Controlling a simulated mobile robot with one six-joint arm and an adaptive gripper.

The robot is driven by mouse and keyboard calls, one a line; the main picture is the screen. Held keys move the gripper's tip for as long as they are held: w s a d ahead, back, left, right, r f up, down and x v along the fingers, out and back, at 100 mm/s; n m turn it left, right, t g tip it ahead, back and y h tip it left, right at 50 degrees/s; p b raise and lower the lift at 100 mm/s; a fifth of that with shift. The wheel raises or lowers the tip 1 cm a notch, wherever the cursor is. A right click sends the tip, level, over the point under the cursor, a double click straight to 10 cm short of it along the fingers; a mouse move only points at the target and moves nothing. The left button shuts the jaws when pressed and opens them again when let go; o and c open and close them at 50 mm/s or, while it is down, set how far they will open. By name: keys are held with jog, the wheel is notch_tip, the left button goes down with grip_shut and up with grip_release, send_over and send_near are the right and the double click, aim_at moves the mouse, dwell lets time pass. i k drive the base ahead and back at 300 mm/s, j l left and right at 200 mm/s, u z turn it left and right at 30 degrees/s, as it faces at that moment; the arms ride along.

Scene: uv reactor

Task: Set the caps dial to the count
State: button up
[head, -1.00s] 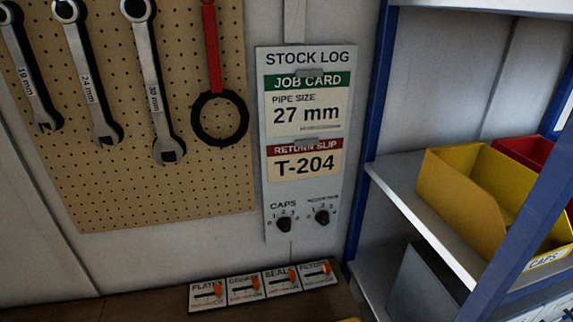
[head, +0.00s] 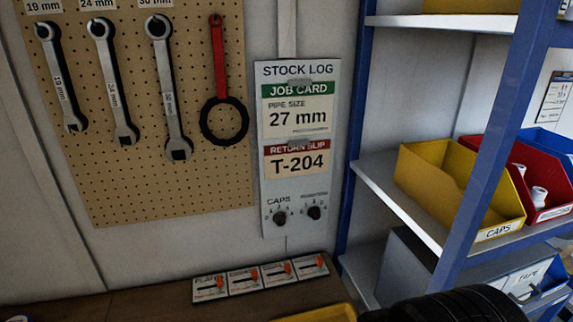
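The caps dial (head: 280,218) is a small black knob low on the left of the grey stock log board (head: 327,200), under the label CAPS. Small numbers ring it, but its pointer is too small to read. A similar second dial (head: 314,212) sits to its right, with a label too small to read. A yellow bin labelled CAPS (head: 482,205) stands on the shelf at right. The visible part of its inside looks empty, but its front wall and a blue post hide some of it. My gripper is not recognisable in view.
A red bin (head: 550,212) with white parts stands beside the yellow one. The blue shelf post (head: 500,130) stands in front. Several slider cards (head: 245,279) lie on the bench below the board. A dark ribbed shape (head: 455,305) fills the bottom right.

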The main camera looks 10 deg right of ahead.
aim_at(279, 218)
jog(key=l+u, duration=0.1)
jog(key=l, duration=0.8)
jog(key=k+l+u, duration=0.1)
jog(key=l, duration=0.8)
